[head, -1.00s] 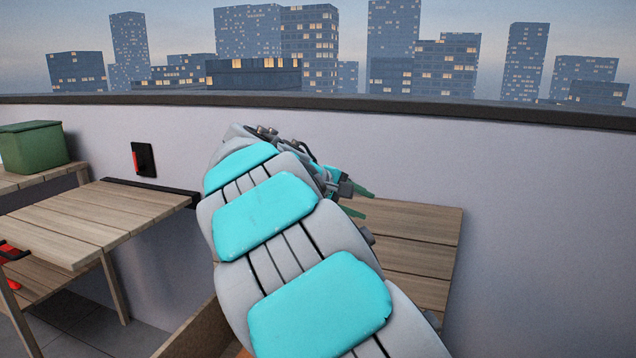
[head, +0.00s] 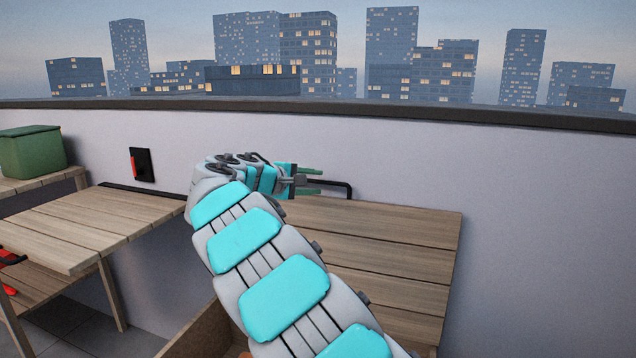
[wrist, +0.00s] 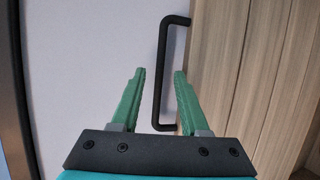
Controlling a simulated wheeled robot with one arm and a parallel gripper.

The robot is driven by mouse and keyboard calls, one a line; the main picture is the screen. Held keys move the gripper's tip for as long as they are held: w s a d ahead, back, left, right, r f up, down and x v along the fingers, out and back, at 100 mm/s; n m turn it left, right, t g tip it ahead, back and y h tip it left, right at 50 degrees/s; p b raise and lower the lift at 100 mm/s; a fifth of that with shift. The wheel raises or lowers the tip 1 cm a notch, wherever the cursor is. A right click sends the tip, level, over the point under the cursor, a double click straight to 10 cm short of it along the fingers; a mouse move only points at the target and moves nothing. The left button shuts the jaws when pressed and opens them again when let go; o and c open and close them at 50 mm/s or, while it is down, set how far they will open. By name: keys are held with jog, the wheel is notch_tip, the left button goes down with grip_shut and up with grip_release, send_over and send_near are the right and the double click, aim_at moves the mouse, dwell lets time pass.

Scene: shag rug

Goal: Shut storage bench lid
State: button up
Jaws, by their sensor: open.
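The storage bench lid (head: 390,240) is a brown slatted wood panel. It stands raised, leaning toward the grey wall, with the bench box (head: 205,335) below it partly hidden by my arm. A black bar handle (head: 349,189) sticks out at the lid's top edge. In the wrist view the handle (wrist: 161,75) runs up and down beside the lid's slats (wrist: 260,70). My gripper (head: 316,181) is open and empty at the handle. In the wrist view its green fingertips (wrist: 159,73) appear on either side of the bar; I cannot tell whether they touch it.
A slatted wooden table (head: 80,225) stands at the left, with a green box (head: 32,152) on a surface behind it. A black wall plate with a red part (head: 142,164) is on the wall (head: 540,220). The wall runs close behind the lid.

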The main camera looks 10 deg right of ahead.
jog(key=shift+x, duration=1)
grip_shut()
dwell(0.7)
